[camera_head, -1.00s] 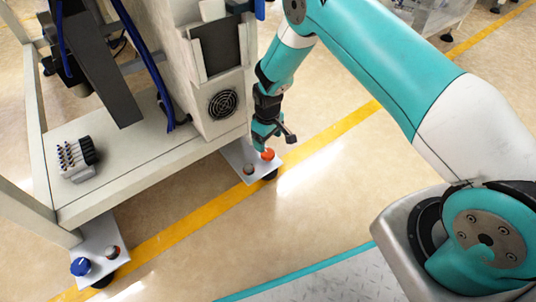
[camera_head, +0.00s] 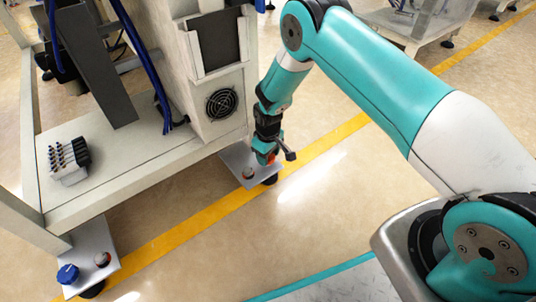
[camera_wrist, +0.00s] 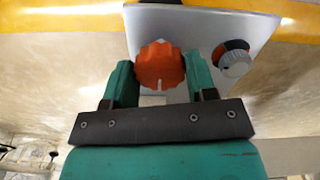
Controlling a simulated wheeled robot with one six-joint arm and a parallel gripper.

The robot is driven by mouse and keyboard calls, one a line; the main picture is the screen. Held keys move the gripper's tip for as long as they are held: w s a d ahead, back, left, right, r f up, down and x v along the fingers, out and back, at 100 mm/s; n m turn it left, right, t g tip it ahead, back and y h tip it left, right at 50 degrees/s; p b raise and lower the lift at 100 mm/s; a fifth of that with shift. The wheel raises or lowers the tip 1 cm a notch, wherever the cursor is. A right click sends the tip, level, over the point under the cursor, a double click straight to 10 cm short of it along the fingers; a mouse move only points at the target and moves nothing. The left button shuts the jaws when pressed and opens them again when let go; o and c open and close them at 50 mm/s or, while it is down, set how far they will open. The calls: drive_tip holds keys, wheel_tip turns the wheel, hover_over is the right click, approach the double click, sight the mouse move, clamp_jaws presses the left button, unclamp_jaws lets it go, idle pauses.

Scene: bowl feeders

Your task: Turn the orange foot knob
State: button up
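The orange foot knob (camera_wrist: 160,65) sits on a grey-white foot plate (camera_wrist: 228,18) in the wrist view. My gripper (camera_wrist: 161,70) has one teal finger on each side of the knob, very close to its sides. I cannot tell whether the fingers press on it. In the head view my gripper (camera_head: 266,155) is down at the right foot plate (camera_head: 236,163). It hides much of the orange knob (camera_head: 271,158) there.
A smaller grey knob with an orange part (camera_wrist: 234,58) stands beside the orange one. A second foot plate (camera_head: 88,244) at the lower left carries a blue knob (camera_head: 68,274). The machine frame (camera_head: 140,165) rises just behind. The floor (camera_head: 300,215) in front is clear.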

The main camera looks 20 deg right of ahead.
drive_tip(key=shift+r+m+p, duration=0.1)
drive_tip(key=shift+m+p, duration=0.2)
drive_tip(key=shift+m+p, duration=0.75)
drive_tip(key=shift+m, duration=0.15)
drive_tip(key=m+p, duration=0.2)
drive_tip(key=m, duration=0.1)
drive_tip(key=shift+m, duration=0.3)
drive_tip(key=m+p, duration=0.1)
drive_tip(key=m, duration=0.2)
drive_tip(key=shift+a+m, duration=0.1)
drive_tip(key=shift+m, duration=0.2)
drive_tip(key=m+p, duration=0.1)
drive_tip(key=m, duration=0.2)
drive_tip(key=shift+m, duration=0.3)
drive_tip(key=m+p, duration=0.1)
drive_tip(key=m, duration=0.5)
drive_tip(key=m+p, duration=0.1)
drive_tip(key=m, duration=0.5)
drive_tip(key=shift+a, duration=0.1)
drive_tip(key=shift+m, duration=0.4)
